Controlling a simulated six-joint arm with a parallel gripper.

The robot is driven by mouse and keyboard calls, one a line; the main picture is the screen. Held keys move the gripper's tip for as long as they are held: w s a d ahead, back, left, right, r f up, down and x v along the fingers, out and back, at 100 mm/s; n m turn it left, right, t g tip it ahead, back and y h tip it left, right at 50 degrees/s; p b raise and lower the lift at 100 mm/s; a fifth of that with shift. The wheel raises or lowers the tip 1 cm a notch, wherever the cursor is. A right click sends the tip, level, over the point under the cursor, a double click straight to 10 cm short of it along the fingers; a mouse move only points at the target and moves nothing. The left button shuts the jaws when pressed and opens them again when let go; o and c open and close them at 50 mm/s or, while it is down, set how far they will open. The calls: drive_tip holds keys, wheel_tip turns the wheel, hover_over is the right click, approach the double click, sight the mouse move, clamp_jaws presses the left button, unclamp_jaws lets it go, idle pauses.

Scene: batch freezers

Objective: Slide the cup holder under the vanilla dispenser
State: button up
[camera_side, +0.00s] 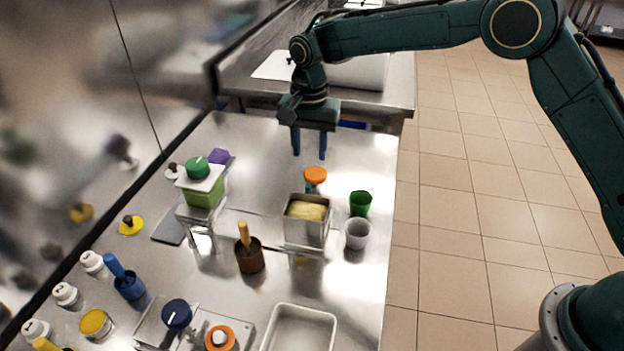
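My gripper (310,155) points down above the back of the steel worktop. Its two blue fingers are apart with nothing between them. A metal box with pale yellow contents (307,232) stands in front of and below it; this may be the vanilla dispenser, but I see no label. An orange knob (315,175) shows just behind the box, below my fingers; what it belongs to is mostly hidden. A green-knobbed container (204,195) sits on a metal stand to the left. I cannot tell for sure which thing is the cup holder.
A brown pot (250,259) holds a wooden handle. A white tray (301,312), knobs and several white bottles fill the front. The back right worktop is clear.

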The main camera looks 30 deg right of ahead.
drive_tip(key=shift+r, duration=0.15)
idle(0.4)
drive_tip(key=n, duration=1.8)
drive_tip(key=shift+r, duration=0.25)
wheel_tip(320, 180, down, 14)
drive_tip(key=shift+r, duration=0.1)
idle(0.4)
